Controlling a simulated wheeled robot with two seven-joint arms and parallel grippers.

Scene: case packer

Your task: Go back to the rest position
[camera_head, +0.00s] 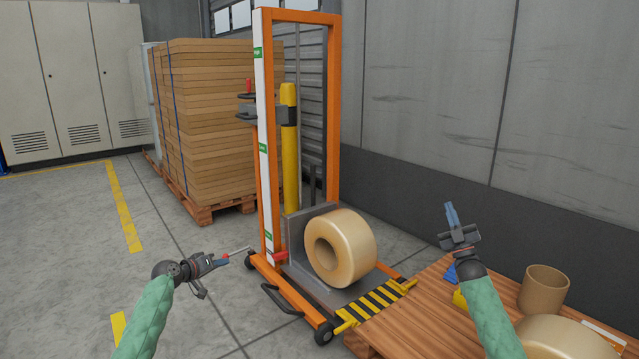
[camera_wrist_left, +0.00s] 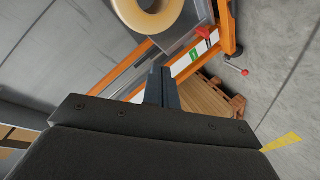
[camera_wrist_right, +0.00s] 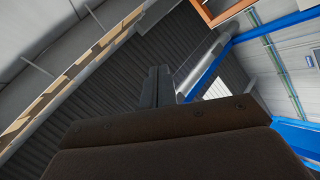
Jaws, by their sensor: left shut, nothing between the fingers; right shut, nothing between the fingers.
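My left gripper (camera_head: 222,260) is shut and empty in the head view, in the air left of the orange lift truck. Its closed fingers (camera_wrist_left: 162,88) show in the left wrist view. My right gripper (camera_head: 451,216) is shut and empty, pointing up above the wooden table. Its closed fingers (camera_wrist_right: 157,88) show in the right wrist view against the upper wall and ceiling. Neither gripper touches anything that I can see.
The orange lift truck (camera_head: 334,120) carries a large tape roll (camera_head: 361,246) on its platform. The wooden table (camera_head: 402,322) at right bears a cardboard tube (camera_head: 543,291) and another roll (camera_head: 566,340). Stacked cardboard (camera_head: 215,120) stands behind. The floor at left is clear.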

